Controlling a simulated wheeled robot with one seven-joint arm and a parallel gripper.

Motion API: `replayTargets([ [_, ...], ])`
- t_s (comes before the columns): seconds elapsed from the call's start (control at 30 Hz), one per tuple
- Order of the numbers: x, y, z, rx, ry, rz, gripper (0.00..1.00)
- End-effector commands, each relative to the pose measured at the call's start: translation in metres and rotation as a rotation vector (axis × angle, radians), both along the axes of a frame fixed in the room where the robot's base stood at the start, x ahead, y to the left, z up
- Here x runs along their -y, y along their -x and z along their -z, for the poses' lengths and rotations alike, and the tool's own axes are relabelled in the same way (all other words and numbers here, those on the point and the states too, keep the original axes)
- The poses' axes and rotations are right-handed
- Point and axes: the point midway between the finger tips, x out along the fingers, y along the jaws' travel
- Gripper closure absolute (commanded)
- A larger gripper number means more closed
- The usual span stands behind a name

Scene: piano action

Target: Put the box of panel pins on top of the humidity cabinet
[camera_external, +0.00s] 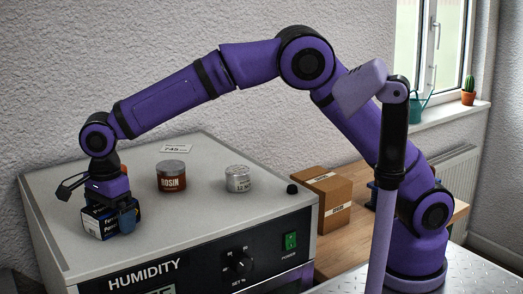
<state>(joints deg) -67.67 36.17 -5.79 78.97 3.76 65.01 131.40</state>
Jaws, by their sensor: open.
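The humidity cabinet (210,215) is a grey box with a dark front panel lettered HUMIDITY. A small dark blue, white and orange box (97,226), which looks like the box of panel pins, sits on the left part of its top, near the front edge. Its lettering is too small to read. My gripper (98,205) is open directly over this box, pointing down.
A brown rosin jar (171,177), a pale lidded tin (237,179) and a small card (175,149) stand on the cabinet top to the right. A cardboard box (322,198) is on the wooden bench beside the cabinet. The front middle of the top is clear.

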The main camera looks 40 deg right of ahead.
Motion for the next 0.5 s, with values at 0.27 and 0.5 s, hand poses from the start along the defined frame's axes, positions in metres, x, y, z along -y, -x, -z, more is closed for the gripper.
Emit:
replayTargets([
  [0.27, 0.000, 0.000, -0.034, 0.003, -0.004, 0.000, 0.00],
  [0.5, 0.000, 0.000, -0.082, 0.002, -0.004, 0.000, 0.00],
])
